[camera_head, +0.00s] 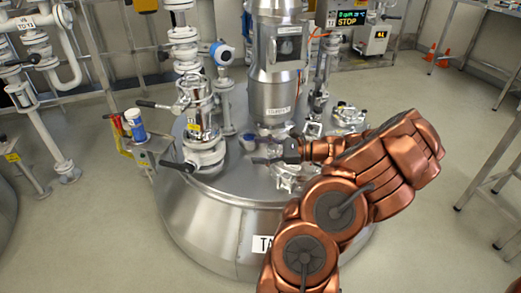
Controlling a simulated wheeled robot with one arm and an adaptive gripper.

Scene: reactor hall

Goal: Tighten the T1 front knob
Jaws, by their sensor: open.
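The steel reactor vessel (200,225) stands in the middle of the head view, with a label partly reading "TA" on its front, cut off by my arm. Silver fittings (287,181) sit on the front of its lid, just below my gripper in the picture. I cannot tell which part there is the T1 front knob; my gripper and arm may hide some of it. My gripper (258,151) is open and points left over the lid, in front of the central steel column (272,95). Nothing shows between its fingers. Whether it touches the lid parts is unclear.
A valve assembly (202,120) with black-handled levers rises left of my gripper. A blue and white can (136,125) stands on a side bracket. More clamps (348,116) sit at the lid's back right. A "STOP" display (350,20) is behind.

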